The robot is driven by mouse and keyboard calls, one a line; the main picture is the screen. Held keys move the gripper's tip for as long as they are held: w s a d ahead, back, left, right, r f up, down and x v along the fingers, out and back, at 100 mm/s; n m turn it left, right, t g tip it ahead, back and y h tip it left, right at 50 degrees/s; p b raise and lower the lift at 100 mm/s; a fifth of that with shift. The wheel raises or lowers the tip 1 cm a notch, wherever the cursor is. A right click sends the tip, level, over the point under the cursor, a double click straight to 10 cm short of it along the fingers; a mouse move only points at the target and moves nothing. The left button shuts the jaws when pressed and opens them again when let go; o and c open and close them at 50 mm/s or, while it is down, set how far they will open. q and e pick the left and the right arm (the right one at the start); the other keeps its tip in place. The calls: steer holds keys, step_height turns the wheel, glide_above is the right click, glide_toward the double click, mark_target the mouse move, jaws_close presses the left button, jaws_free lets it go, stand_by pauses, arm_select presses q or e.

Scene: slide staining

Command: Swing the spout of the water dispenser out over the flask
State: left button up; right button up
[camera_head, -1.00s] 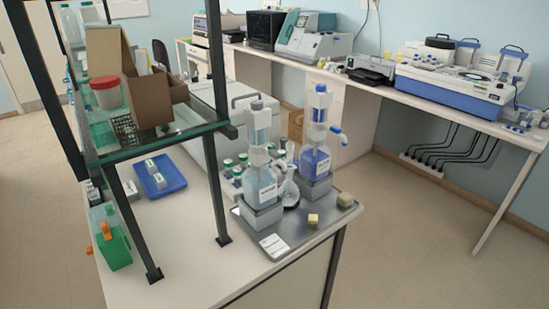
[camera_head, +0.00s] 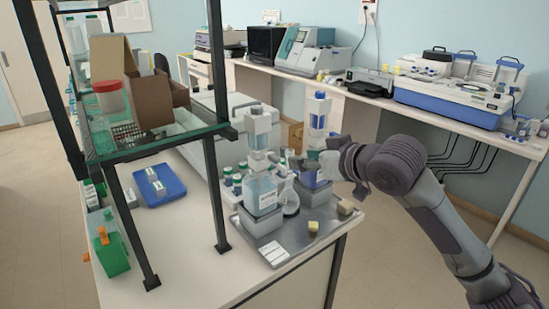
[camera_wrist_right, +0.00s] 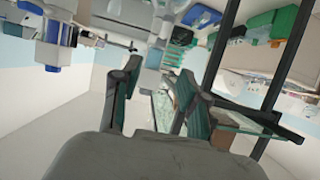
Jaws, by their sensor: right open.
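The clear-liquid dispenser (camera_head: 264,192), which I take as the water dispenser, stands at the left of a grey tray, its white pump head on top. Its short spout (camera_head: 276,157) shows small near my gripper; its exact direction is hard to tell. A small clear flask (camera_head: 290,201) stands on the tray between this dispenser and a blue-liquid one. In the right wrist view, a white dispenser part (camera_wrist_right: 154,68) shows between the separated fingers. My left gripper is out of view.
The blue-liquid dispenser (camera_head: 318,112) stands close behind my right gripper, partly hidden by it. A glass shelf (camera_head: 160,142) on dark posts stands left. Several small bottles (camera_head: 235,180) stand behind.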

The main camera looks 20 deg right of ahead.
mark_target(276, 157)
steer(key=p+x, duration=0.2)
steer(key=x, duration=1)
steer(key=shift+w+a+f, duration=0.15)
steer(key=shift+w+f, duration=0.05)
steer(key=shift+w, duration=0.1)
jaws_close()
